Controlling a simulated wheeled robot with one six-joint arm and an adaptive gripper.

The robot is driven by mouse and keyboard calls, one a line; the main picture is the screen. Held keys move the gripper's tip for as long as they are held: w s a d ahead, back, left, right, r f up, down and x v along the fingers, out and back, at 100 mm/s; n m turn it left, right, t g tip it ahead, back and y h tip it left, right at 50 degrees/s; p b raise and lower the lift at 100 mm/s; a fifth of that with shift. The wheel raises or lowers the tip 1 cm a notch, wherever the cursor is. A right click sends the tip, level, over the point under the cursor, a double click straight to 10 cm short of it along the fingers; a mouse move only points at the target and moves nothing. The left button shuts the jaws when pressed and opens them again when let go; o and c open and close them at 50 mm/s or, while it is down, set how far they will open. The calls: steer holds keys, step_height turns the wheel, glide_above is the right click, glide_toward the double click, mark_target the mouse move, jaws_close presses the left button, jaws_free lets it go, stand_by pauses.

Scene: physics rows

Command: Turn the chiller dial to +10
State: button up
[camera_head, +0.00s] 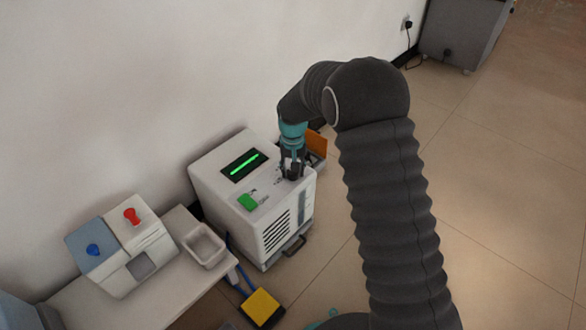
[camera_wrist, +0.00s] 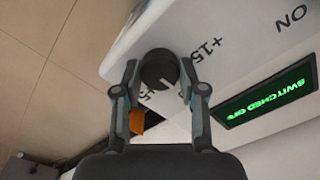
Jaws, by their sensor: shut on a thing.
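The chiller (camera_head: 215,180) is a white box on the floor against the wall, with a lit green display (camera_head: 243,165) on its top. My gripper (camera_head: 292,172) points down at the top's right side. In the wrist view my gripper (camera_wrist: 160,78) is shut on the round black dial (camera_wrist: 158,68), one finger on each side. A "+15" label (camera_wrist: 212,52) shows right of the dial and a partly covered "+5" label (camera_wrist: 147,97) below it. A pale mark shows at the dial's lower right edge. I cannot tell which value it meets.
A green switch (camera_head: 248,201) sits on the chiller top. A low table (camera_head: 185,222) at left holds a box with red and blue knobs (camera_head: 122,245) and a white tray (camera_head: 204,246). A yellow block (camera_head: 262,307) lies in front.

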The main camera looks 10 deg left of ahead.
steer(key=shift+m, duration=0.4)
steer(key=o, duration=1.1)
steer(key=shift+o, duration=0.2)
step_height(320, 180, up, 12)
